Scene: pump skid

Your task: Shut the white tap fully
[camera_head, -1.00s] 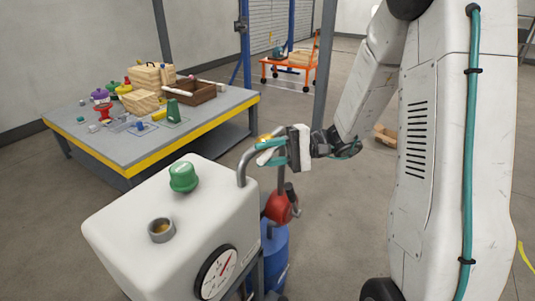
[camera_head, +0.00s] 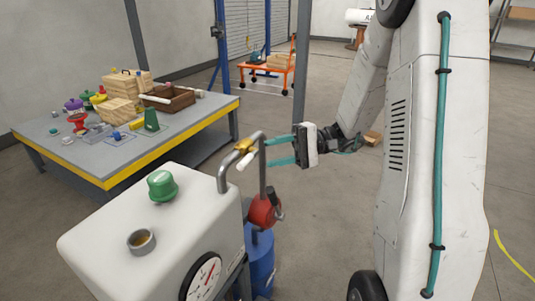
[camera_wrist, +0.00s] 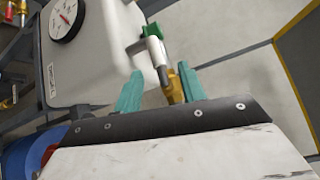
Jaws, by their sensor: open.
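The white tap has a short white lever (camera_head: 246,161) on a yellow body (camera_head: 243,145), on the grey bent pipe beside the white tank. In the wrist view the white lever (camera_wrist: 156,49) and the yellow body (camera_wrist: 175,87) lie between the lines of my teal fingers. My gripper (camera_head: 267,152) is open, just right of the tap and pipe. It also shows open in the wrist view (camera_wrist: 160,72). I cannot tell whether a finger touches the tap.
The white tank (camera_head: 105,232) carries a green cap (camera_head: 162,186), an open neck (camera_head: 141,241) and a gauge (camera_head: 202,280). A red part (camera_head: 264,210) and a blue cylinder (camera_head: 260,262) stand below the tap. A workbench (camera_head: 90,162) with several objects is behind left. Open floor lies behind.

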